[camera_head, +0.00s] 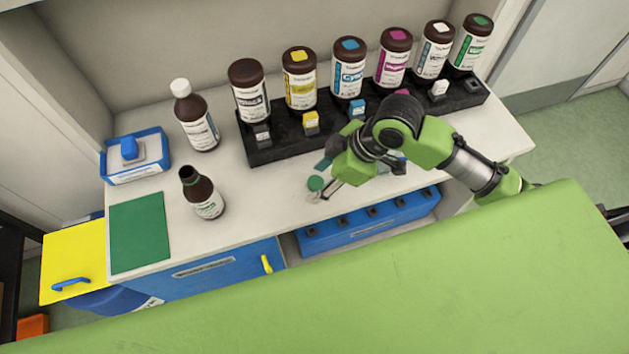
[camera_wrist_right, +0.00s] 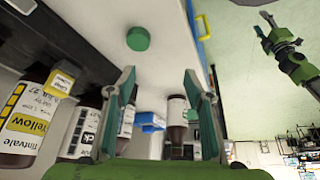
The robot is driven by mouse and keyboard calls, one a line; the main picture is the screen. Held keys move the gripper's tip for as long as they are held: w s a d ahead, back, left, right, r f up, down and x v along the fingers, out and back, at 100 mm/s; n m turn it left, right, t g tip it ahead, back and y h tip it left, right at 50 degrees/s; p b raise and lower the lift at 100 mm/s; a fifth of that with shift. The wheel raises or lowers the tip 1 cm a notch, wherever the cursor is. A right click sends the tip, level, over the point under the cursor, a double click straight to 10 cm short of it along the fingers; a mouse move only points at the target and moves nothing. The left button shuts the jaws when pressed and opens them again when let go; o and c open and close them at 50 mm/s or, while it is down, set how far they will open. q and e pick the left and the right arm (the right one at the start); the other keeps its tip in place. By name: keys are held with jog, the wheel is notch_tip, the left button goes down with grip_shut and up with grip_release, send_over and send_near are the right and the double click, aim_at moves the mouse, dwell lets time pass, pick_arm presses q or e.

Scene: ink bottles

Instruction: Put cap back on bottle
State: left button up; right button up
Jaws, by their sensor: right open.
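The green cap (camera_head: 315,184) is on the white counter, near the fingertips of my right gripper (camera_head: 322,179). In the right wrist view the cap (camera_wrist_right: 138,38) lies on the white surface, not held. My right gripper (camera_wrist_right: 160,85) is open and empty, its fingers spread below the cap in that picture. The brown bottle without a cap (camera_head: 205,193) stands upright on the counter, left of my right gripper. A brown bottle (camera_wrist_right: 176,112) shows upside down between the fingers in the wrist view. A green and black arm, seemingly my left, shows small there; its gripper (camera_wrist_right: 267,25) is unclear.
A black rack (camera_head: 270,154) with several brown bottles stands along the back, close behind my right gripper. A white-capped brown bottle (camera_head: 195,118), a blue box (camera_head: 135,172) and a green mat (camera_head: 139,233) are at left. Counter between cap and open bottle is clear.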

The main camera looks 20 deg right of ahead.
pick_arm(q)
jog(key=shift+w+a+r, duration=0.1)
jog(key=shift+a, duration=0.2)
pick_arm(e)
jog(key=w+d+r+n+g, duration=0.1)
jog(key=w+d+r, duration=0.1)
jog(key=d+r, duration=0.3)
jog(key=shift+w+d, duration=0.3)
jog(key=shift+d, duration=0.25)
jog(key=p, duration=0.1)
send_over(316, 183)
jog(key=d, duration=0.3)
jog(key=f, duration=0.8)
jog(key=shift+s+a, duration=0.15)
jog(key=shift+s, duration=0.05)
pick_arm(q)
jog(key=shift+r, duration=0.45)
pick_arm(e)
jog(key=shift+r, duration=0.1)
